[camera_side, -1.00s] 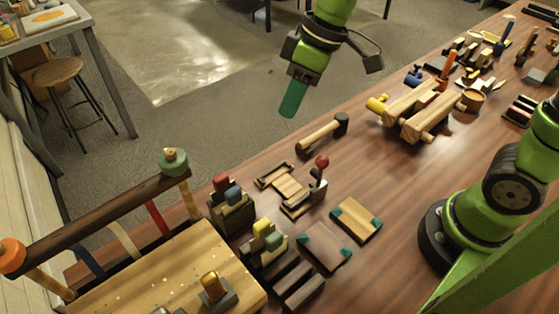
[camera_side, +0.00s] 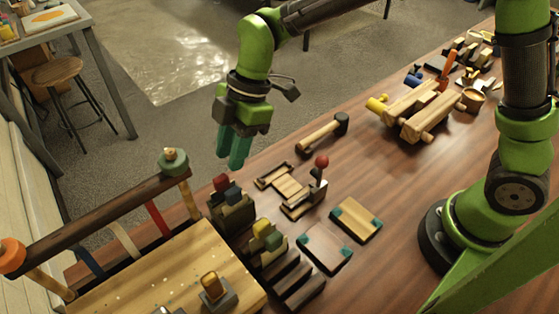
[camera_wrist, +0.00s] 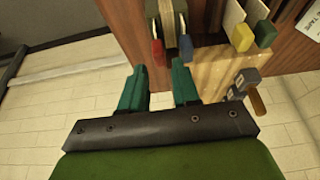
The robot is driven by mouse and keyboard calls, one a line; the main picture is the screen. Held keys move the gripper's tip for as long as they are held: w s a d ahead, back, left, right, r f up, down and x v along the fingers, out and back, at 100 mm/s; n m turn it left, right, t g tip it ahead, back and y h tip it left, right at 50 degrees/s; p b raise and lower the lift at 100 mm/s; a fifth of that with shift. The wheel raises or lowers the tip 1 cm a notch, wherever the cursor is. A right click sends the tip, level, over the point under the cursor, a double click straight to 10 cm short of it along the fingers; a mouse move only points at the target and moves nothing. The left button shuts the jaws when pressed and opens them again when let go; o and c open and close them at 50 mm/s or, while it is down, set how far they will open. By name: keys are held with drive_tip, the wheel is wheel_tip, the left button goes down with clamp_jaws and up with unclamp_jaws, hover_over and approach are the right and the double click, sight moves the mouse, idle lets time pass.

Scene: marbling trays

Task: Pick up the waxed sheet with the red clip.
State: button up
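The red clip (camera_side: 221,183) stands at the top of a dark wooden rack (camera_side: 232,216), beside a blue clip (camera_side: 234,194). In the wrist view the red clip (camera_wrist: 157,52) is above the gap between my fingertips, with the blue clip (camera_wrist: 185,46) to its right. A thin pale edge runs back from the red clip; most of any sheet is hidden in the rack. My gripper (camera_side: 235,148), with teal fingers, is above the rack and apart from it. In the wrist view my gripper (camera_wrist: 159,82) is open and empty.
A second rack holds yellow (camera_side: 262,228) and green (camera_side: 275,240) clips nearby. A rail (camera_side: 110,222) on posts with hanging coloured strips stands left, over a pale board (camera_side: 150,275). A mallet (camera_side: 320,134) and a red-knobbed lever (camera_side: 321,162) lie right.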

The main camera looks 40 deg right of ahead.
sight(223, 176)
drive_tip(key=x, duration=0.7)
drive_tip(key=shift+w+a+f, duration=0.1)
drive_tip(key=shift+a, duration=0.2)
drive_tip(key=shift+c, duration=0.2)
clamp_jaws()
